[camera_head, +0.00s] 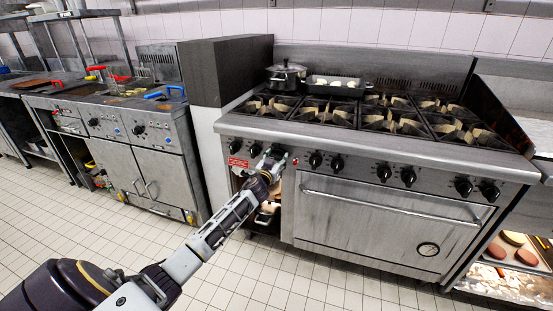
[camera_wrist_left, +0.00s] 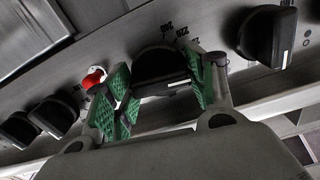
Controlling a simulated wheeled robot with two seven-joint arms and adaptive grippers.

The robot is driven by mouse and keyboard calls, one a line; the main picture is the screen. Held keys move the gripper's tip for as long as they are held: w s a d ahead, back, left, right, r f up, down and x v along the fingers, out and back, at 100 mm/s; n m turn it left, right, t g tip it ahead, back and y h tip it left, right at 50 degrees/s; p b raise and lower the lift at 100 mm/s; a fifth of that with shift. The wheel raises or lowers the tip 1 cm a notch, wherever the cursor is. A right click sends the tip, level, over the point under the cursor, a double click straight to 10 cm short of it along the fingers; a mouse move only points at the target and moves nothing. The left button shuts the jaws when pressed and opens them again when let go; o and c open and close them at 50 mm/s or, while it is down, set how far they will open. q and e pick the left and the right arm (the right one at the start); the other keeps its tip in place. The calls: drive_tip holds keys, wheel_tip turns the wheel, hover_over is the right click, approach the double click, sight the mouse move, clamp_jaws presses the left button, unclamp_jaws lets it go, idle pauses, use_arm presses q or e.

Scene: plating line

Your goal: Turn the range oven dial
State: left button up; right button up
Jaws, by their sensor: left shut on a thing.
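The range (camera_head: 380,210) stands in the middle of the head view, with a row of black dials along its steel front panel. My left gripper (camera_head: 275,160) is at this panel, left of the oven door. In the left wrist view, the green-padded fingers of my left gripper (camera_wrist_left: 162,85) stand on either side of a black dial (camera_wrist_left: 158,64) and are shut on it. Printed numbers show on the panel beside this dial. My gripper hides most of the dial in the head view. My right gripper is not in view.
Neighbouring dials (camera_head: 315,160) line the panel close by. A small red part (camera_wrist_left: 93,79) is beside one finger. A pot (camera_head: 286,76) and a tray (camera_head: 337,85) stand on the burners. A fryer unit (camera_head: 140,150) is at the left. The tiled floor in front is clear.

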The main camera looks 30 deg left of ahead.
use_arm(q)
drive_tip(key=shift+m, duration=0.4)
drive_tip(key=m+p, duration=0.1)
drive_tip(key=m, duration=0.2)
drive_tip(key=shift+m, duration=0.3)
drive_tip(key=m+p, duration=0.1)
drive_tip(key=m, duration=0.3)
drive_tip(key=m+p, duration=0.1)
drive_tip(key=m, duration=0.6)
drive_tip(key=shift+p, duration=0.3)
drive_tip(key=shift+d+m, duration=0.1)
drive_tip(key=shift+m, duration=0.7)
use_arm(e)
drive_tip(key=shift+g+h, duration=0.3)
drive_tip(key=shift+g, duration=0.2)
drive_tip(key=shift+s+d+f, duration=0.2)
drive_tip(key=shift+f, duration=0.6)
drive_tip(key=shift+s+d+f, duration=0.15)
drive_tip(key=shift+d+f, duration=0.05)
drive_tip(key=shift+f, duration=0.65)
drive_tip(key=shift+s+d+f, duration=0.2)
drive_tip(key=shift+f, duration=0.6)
use_arm(q)
drive_tip(key=shift+f, duration=0.1)
